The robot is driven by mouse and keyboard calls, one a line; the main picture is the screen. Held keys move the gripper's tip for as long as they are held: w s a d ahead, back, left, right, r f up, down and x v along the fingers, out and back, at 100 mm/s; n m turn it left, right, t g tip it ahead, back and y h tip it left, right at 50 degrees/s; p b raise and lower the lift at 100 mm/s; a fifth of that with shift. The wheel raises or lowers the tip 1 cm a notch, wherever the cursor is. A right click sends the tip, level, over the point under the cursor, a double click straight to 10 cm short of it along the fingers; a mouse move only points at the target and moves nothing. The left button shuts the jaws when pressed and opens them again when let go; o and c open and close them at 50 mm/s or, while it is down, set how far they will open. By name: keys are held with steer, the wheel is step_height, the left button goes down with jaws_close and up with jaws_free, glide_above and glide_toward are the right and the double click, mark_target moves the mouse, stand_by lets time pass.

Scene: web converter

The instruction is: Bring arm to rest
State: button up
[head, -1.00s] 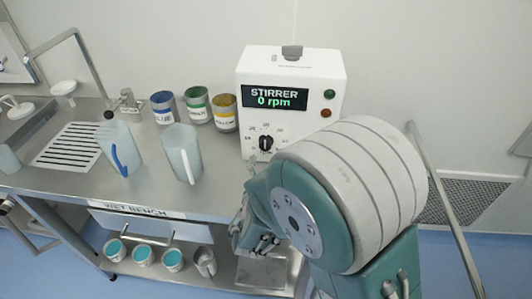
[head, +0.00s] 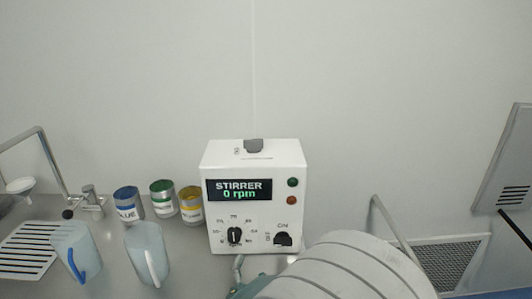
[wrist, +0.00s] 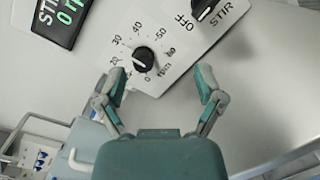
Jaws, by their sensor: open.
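My gripper (wrist: 160,82) shows in the wrist view with its two fingers spread apart and nothing between them. It faces the front of the white stirrer box (head: 255,175), near a black dial (wrist: 143,58) with a numbered scale. A second black knob (wrist: 203,8) marked OFF and STIR is beyond the fingers at the upper right. The stirrer display (head: 238,190) reads 0 rpm.
A blue-handled jug (head: 75,252) and a white-handled jug (head: 147,255) stand on the bench left of the stirrer. Blue, green and yellow labelled cans (head: 163,198) stand behind them.

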steer(key=s+d+r+m+g+h, duration=0.25)
steer(key=d+m+g, duration=0.2)
steer(key=d, duration=0.35)
steer(key=s+d+r+m+g+h, duration=0.1)
steer(key=s+d+m+g+h, duration=0.15)
steer(key=d+m, duration=0.35)
steer(key=s+d+r+m+g+h, duration=0.15)
steer(key=d+m+g+h, duration=0.25)
steer(key=d, duration=0.5)
steer(key=s+d+m+g+y, duration=0.1)
steer(key=s+m+g+y, duration=0.4)
steer(key=s, duration=0.3)
steer(key=s+a+r+m+t+y, duration=0.2)
steer(key=a+r+m+t+y, duration=0.1)
steer(key=r+m+y, duration=0.1)
steer(key=shift+s+a+m+t+y, duration=0.2)
steer(key=shift+a+m+t+y, duration=0.2)
steer(key=shift+m+y, duration=0.5)
steer(key=shift+d+r, duration=0.1)
steer(key=shift+s+d, duration=0.1)
